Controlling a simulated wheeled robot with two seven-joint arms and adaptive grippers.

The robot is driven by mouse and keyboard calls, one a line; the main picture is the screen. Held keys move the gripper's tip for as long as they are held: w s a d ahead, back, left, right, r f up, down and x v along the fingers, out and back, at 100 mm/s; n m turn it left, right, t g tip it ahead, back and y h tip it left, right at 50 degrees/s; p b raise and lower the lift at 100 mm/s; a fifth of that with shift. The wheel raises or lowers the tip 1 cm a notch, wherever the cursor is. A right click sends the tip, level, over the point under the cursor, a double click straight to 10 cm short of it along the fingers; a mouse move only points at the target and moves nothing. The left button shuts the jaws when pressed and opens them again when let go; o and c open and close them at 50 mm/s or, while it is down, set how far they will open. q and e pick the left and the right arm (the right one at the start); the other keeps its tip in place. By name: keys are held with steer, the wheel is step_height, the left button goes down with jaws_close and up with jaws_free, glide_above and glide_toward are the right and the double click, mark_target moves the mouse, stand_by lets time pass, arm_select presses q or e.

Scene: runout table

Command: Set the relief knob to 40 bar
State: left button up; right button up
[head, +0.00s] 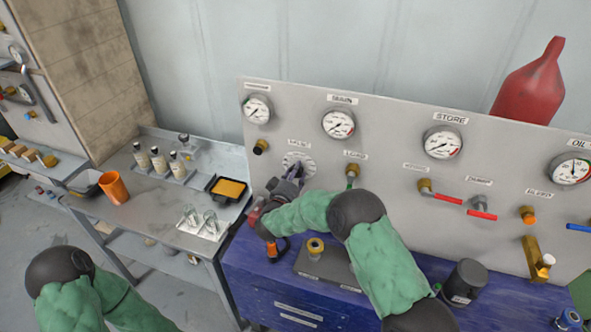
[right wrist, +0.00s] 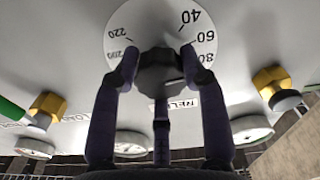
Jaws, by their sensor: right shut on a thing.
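The relief knob (right wrist: 160,72) is a dark grey knob in the middle of a round white dial (right wrist: 150,22) on the grey panel. The numbers 40, 60, 80 and 220 are readable in the right wrist view, which shows the panel upside down. My right gripper (right wrist: 160,68) is shut on the knob, one finger on each side. I cannot tell which number the knob points to. In the head view my right gripper (head: 292,180) covers the knob, and the dial (head: 299,164) shows above it. My left gripper is out of view.
Several gauges, including the STORE gauge (head: 442,143), line the panel above. A green-handled valve (head: 352,173) is right of the dial and a black knob (head: 260,147) left. A blue bench (head: 262,275) stands below. A metal table (head: 135,215) with bottles and an orange cup stands left.

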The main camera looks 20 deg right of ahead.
steer(key=n+p, duration=0.1)
steer(key=n, duration=0.1)
steer(key=f+n+p, duration=0.1)
steer(key=n, duration=0.1)
steer(key=shift+s, duration=0.15)
steer(key=shift+f+n+p, duration=0.1)
steer(key=shift+n+p, duration=0.5)
steer(key=shift+n, duration=0.9)
steer(key=shift+s, duration=0.1)
steer(key=o, duration=1.1)
steer(key=shift+d, duration=0.1)
steer(key=shift+r, duration=0.35)
steer(key=v, duration=1.2)
